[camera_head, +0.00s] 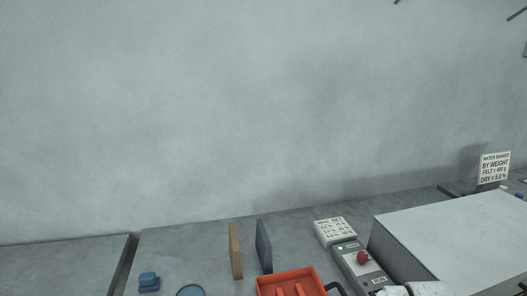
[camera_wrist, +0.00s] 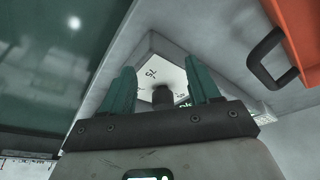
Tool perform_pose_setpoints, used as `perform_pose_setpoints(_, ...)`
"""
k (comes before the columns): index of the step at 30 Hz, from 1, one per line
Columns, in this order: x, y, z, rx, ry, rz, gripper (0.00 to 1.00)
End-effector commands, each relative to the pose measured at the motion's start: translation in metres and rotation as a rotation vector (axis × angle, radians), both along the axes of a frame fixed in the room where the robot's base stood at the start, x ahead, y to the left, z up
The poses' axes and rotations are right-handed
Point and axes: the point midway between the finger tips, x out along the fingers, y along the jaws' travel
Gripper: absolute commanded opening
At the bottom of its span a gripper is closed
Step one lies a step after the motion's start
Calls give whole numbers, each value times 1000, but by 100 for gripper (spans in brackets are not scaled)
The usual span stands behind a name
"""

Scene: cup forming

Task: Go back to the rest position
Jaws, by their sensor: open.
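My gripper (camera_wrist: 162,88) shows in the wrist view with its two green fingers spread apart. It is open, and no held object shows between the fingers. Beyond the fingers is a white plate-like face (camera_wrist: 165,75) with dark markings and a dark round knob or post low in its middle. I cannot tell whether the fingers touch it. My gripper is not in the head view.
In the head view an orange tray (camera_head: 262,291) stands at the bottom, by two upright boards, tan (camera_head: 235,252) and dark blue (camera_head: 264,246). Right of it are a control box with a red button (camera_head: 363,258) and a large grey block (camera_head: 450,235). A blank wall rises behind.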

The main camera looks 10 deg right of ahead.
Motion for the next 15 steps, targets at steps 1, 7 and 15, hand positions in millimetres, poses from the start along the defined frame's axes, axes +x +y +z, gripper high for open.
perform_pose_setpoints(1,-14,11,-6,-13,-6,67,61)
perform_pose_setpoints(7,-60,61,-14,-41,-49,342,61)
perform_pose_setpoints(15,-113,118,-9,-34,-110,615,61)
